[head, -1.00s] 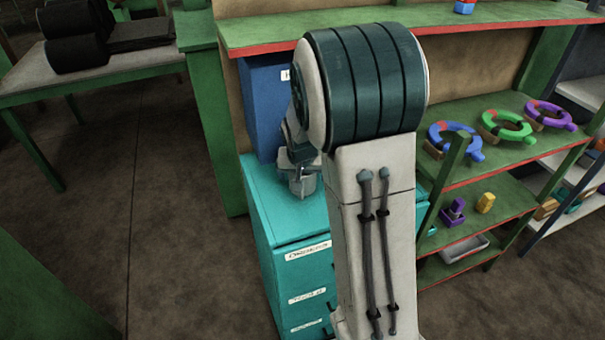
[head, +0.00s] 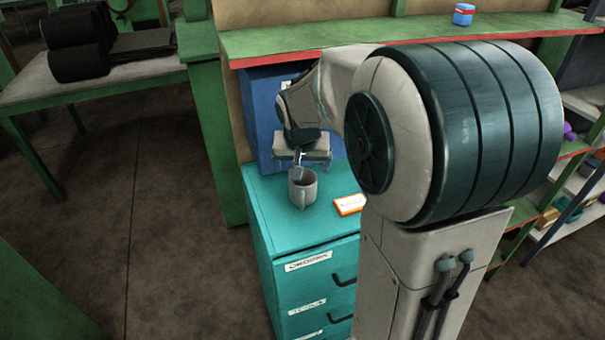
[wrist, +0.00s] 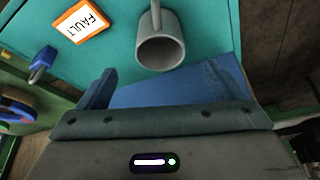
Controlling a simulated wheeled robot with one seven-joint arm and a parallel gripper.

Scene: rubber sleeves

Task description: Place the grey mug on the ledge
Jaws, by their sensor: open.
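The grey mug (head: 303,190) stands upright on the teal drawer cabinet (head: 283,228). In the wrist view the mug (wrist: 161,50) shows its open rim, with its handle pointing to the top of the picture. My gripper (head: 302,160) is just behind and above the mug in the head view. In the wrist view my gripper (wrist: 157,78) has its fingers wide apart, with the mug beyond them and nothing held. The ledge, a green shelf board with a red front edge (head: 300,46), runs above the cabinet.
An orange-edged FAULT sign (head: 349,204) lies on the cabinet beside the mug; it also shows in the wrist view (wrist: 80,21). A blue box (head: 262,115) stands behind. A small blue-and-red object (head: 463,14) sits on the ledge, whose left part looks clear.

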